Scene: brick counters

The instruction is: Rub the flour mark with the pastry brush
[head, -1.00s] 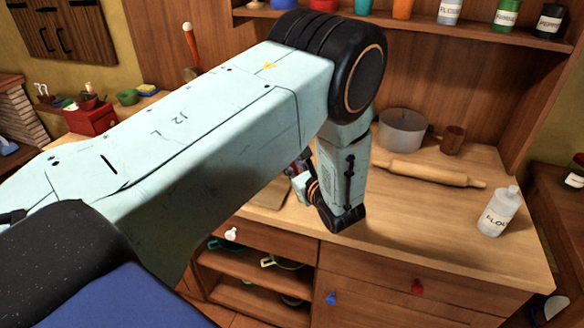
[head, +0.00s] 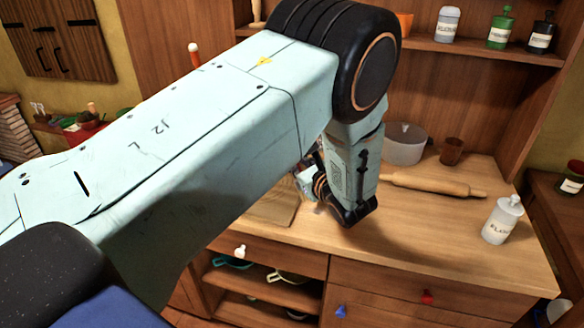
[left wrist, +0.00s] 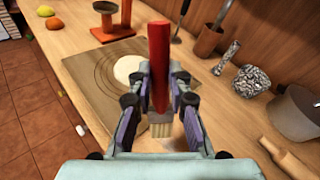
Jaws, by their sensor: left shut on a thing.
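The pastry brush (left wrist: 159,60) has a red handle and pale bristles. In the left wrist view my left gripper (left wrist: 162,82) is shut on its handle, with the bristles low between the fingers, near the counter. I cannot tell whether they touch it. A faint pale patch beside the bristles may be the flour mark (left wrist: 178,146); the fingers partly hide it. In the head view my left gripper (head: 306,180) is mostly hidden behind my arm, above the counter (head: 420,235) near the board. My right gripper is in neither view.
A board (left wrist: 92,82) with a round, pale, dough-like disc (left wrist: 127,68) lies beyond the gripper. A rolling pin (head: 430,186), a grey pot (head: 404,146), a brown cup (head: 452,151) and a white bottle (head: 502,222) stand to the right. The front counter between is clear.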

